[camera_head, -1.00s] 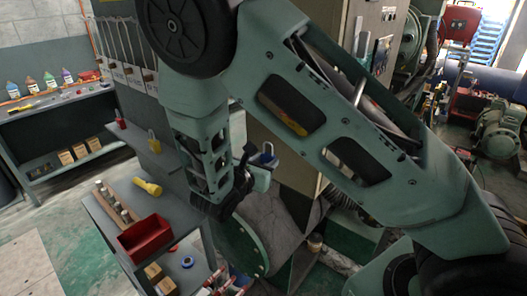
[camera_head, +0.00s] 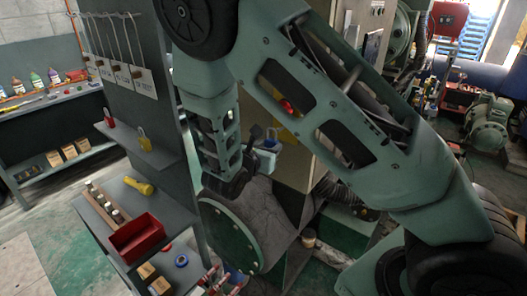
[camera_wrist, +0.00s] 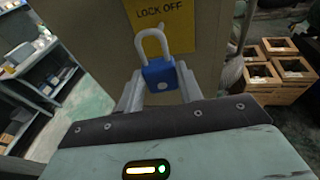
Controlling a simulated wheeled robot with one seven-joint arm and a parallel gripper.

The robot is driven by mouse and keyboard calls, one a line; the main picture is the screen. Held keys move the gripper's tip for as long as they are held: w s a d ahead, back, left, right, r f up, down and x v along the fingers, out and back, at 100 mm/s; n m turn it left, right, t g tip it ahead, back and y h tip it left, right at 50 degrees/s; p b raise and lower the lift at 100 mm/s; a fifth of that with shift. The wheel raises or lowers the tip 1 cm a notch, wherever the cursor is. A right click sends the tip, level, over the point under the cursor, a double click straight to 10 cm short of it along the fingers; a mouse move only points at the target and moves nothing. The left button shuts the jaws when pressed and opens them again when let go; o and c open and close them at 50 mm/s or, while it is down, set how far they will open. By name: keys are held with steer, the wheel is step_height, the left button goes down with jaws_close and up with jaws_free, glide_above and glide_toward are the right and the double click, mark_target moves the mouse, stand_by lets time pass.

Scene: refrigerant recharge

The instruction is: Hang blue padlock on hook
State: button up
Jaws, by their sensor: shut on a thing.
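The blue padlock (camera_wrist: 160,74) is upright in the wrist view, its silver shackle pointing up. My gripper (camera_wrist: 160,95) is shut on its body, with a finger on each side. In the head view the gripper (camera_head: 262,160) is partly hidden by my arm, and a bit of the blue padlock (camera_head: 271,143) shows beside it. A yellow "LOCK OFF" sign (camera_wrist: 178,14) is on the tan cabinet face behind the shackle. I cannot make out a hook there. A red round thing (camera_head: 286,106) shows near the yellow sign through a gap in my arm.
A grey panel (camera_head: 125,42) with long wire hangers stands at left. Its small ledge holds a red padlock (camera_head: 109,118) and a yellow padlock (camera_head: 144,139). A bench below carries a red bin (camera_head: 137,238) and yellow flashlight (camera_head: 139,186). Wooden crates (camera_wrist: 283,77) stand at right.

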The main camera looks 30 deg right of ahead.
steer(key=x, duration=0.2)
steer(key=b+x, duration=0.1)
steer(key=x, duration=0.2)
steer(key=shift+s+d, duration=0.2)
steer(key=shift+s, duration=0.15)
stand_by(0.3)
stand_by(0.4)
steer(key=o, duration=0.9)
steer(key=shift+o, duration=0.2)
